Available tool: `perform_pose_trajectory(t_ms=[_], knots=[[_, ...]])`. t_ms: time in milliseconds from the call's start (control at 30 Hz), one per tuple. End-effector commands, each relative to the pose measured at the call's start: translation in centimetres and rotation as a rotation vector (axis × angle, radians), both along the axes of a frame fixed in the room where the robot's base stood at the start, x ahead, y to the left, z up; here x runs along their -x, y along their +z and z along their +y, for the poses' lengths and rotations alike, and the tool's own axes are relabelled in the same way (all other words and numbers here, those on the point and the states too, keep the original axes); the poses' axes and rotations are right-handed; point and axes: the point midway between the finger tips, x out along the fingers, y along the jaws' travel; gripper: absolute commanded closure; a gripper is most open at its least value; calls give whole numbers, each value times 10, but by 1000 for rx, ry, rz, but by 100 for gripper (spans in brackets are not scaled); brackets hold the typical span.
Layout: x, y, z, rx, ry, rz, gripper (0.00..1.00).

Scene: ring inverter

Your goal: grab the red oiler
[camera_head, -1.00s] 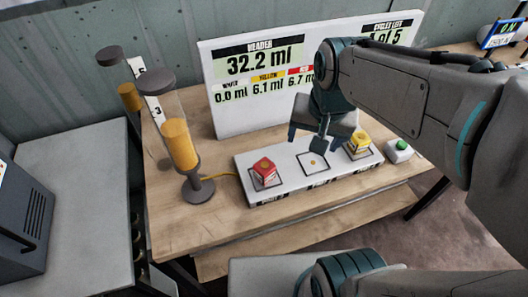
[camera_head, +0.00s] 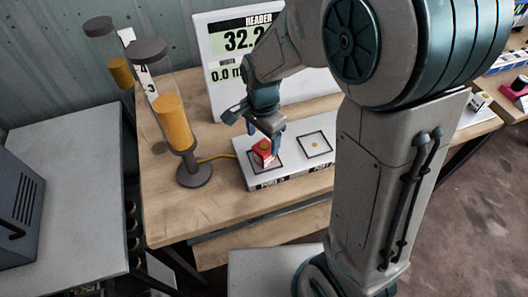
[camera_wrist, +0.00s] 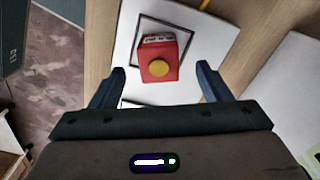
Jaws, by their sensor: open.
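The red oiler (camera_head: 263,149) is a small red block with a pale label and a yellow round top. It stands on a black-outlined square of the white panel (camera_head: 290,173), at the panel's left end. In the wrist view the red oiler (camera_wrist: 158,60) shows upper centre, just beyond the fingertips. My gripper (camera_wrist: 162,77) is open, with one blue finger to either side of it and a gap on both sides. In the head view my gripper (camera_head: 258,138) is close over the oiler and partly hides it.
An orange cylinder on a dark stand (camera_head: 176,125) is left of the panel, with a yellow cable between. A white display board (camera_head: 222,60) stands behind. A square with a yellow dot (camera_head: 315,145) right of the oiler is unoccupied. My arm hides the panel's right part.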

Motion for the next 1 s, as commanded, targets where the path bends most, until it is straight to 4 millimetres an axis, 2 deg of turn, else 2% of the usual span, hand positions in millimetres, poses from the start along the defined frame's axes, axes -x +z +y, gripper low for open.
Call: perform_pose_trajectory(t_ms=[267,567,867,967,1000], knots=[[0,-22,-2,2,-1,2,29],[-1,-60,-4,0,-1,2,29],[-1,-65,-4,-1,0,-1,29],[-1,-65,-4,-1,0,-1,54],[-1,-65,-4,-1,0,-1,65]])
